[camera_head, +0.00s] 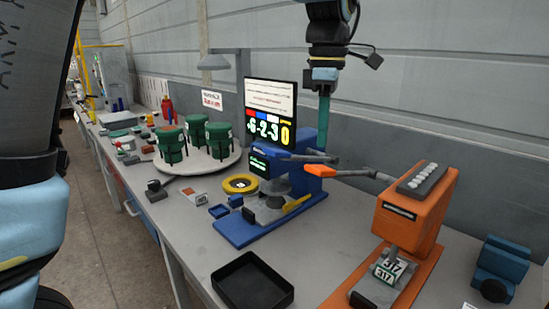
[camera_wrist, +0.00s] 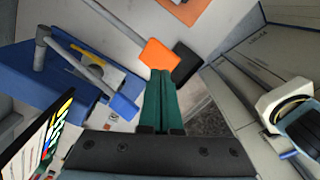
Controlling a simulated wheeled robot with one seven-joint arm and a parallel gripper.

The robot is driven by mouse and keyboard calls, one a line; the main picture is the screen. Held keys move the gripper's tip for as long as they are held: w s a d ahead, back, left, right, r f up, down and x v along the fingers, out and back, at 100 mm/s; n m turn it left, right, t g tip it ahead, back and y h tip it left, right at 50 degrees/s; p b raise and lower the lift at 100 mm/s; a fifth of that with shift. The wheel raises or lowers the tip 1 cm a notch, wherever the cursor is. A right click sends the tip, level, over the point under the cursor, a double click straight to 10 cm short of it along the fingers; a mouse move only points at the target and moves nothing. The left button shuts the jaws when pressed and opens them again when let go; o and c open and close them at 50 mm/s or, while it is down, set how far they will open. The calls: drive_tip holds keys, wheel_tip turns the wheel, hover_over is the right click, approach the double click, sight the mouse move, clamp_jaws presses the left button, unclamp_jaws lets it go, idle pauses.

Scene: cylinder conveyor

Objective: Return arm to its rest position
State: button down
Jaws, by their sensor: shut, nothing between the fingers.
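My gripper (camera_head: 322,146) hangs from the top of the head view, its teal fingers pointing down beside the display and the blue machine (camera_head: 272,225). In the wrist view the two green fingers (camera_wrist: 161,76) lie together, shut, with nothing between them. Their tips overlap the orange lever end (camera_wrist: 158,54) in that view; I cannot tell how far apart they are. The blue lever end (camera_wrist: 121,107) shows just left of the fingers.
An orange press (camera_head: 418,213) stands right of the blue machine. A black tray (camera_head: 283,302) sits at the front edge of the grey table. A lit display (camera_head: 271,113) rises behind the blue machine. Green containers (camera_head: 170,143) stand on a round plate at left.

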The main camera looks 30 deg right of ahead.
drive_tip(key=w+a+f+m, duration=0.2)
drive_tip(key=w+a+f, duration=0.2)
drive_tip(key=a, duration=0.3)
drive_tip(key=w+a+f+m, duration=0.1)
drive_tip(key=w+a+f, duration=0.2)
drive_tip(key=w+a, duration=0.35)
drive_tip(key=w+a+f+m, duration=0.2)
drive_tip(key=w+a+f, duration=0.15)
drive_tip(key=a, duration=0.45)
drive_tip(key=s+a+f+m, duration=0.1)
drive_tip(key=a+f, duration=0.2)
drive_tip(key=a, duration=0.3)
drive_tip(key=s+a+f+m+t+b, duration=0.1)
drive_tip(key=s+a+f+m, duration=0.1)
drive_tip(key=a, duration=0.5)
drive_tip(key=s+a+f+m, duration=0.2)
drive_tip(key=a+f, duration=0.1)
drive_tip(key=a, duration=0.3)
drive_tip(key=shift+a+f+t, duration=0.3)
